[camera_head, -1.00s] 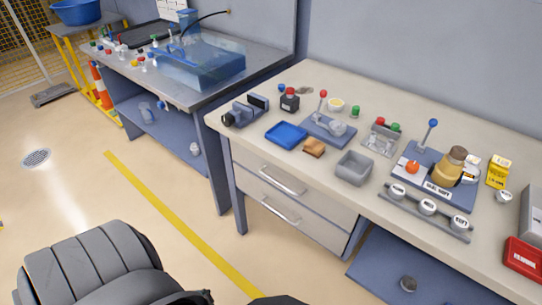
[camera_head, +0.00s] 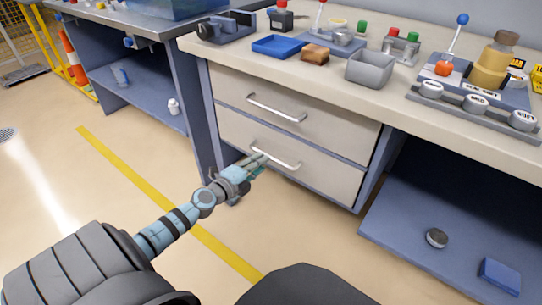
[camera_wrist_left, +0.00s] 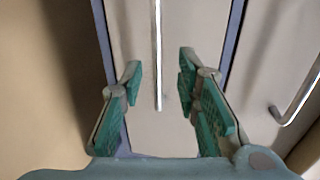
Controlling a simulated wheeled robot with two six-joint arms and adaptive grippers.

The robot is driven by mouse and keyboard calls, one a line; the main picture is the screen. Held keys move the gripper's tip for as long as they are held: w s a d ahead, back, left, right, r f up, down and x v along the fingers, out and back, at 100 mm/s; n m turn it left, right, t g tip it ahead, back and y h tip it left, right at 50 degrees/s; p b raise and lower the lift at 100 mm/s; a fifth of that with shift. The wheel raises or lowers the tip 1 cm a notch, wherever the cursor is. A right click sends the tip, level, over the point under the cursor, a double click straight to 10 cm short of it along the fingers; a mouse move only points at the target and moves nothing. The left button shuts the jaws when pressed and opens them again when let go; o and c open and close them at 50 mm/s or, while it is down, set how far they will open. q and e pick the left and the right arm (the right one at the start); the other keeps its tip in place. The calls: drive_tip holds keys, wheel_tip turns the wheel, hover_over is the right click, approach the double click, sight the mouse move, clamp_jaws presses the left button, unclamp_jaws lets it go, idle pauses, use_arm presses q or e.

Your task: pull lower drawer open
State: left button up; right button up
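The lower drawer (camera_head: 310,176) is a beige front under the bench, shut, with a silver bar handle (camera_head: 285,162). The upper drawer (camera_head: 330,128) above it is also shut. My left gripper (camera_head: 262,160) is at the left part of the lower handle and covers some of it. In the left wrist view my left gripper (camera_wrist_left: 160,78) is open, its green-padded fingers apart, with the lower handle (camera_wrist_left: 158,45) between them and a gap on both sides. The upper handle (camera_wrist_left: 296,98) shows at the right there. My right gripper is not in view.
The bench top (camera_head: 350,95) above carries a blue tray (camera_head: 277,46), a grey bin (camera_head: 370,69) and a brown sponge-like block (camera_head: 315,54). A bench leg (camera_head: 198,115) stands left of the drawers. A low blue shelf (camera_head: 400,236) lies to the right. The floor in front is clear.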

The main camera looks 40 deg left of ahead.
use_arm(q)
drive_tip(key=w, duration=0.2)
drive_tip(key=w+f+b, duration=0.1)
drive_tip(key=w, duration=0.1)
drive_tip(key=w+b, duration=0.1)
drive_tip(key=w, duration=0.1)
drive_tip(key=shift+w+f, duration=0.3)
drive_tip(key=shift+f, duration=0.05)
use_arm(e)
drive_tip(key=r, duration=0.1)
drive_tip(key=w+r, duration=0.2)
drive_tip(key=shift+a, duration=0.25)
use_arm(q)
drive_tip(key=shift+c, duration=0.4)
drive_tip(key=shift+a, duration=0.1)
clamp_jaws()
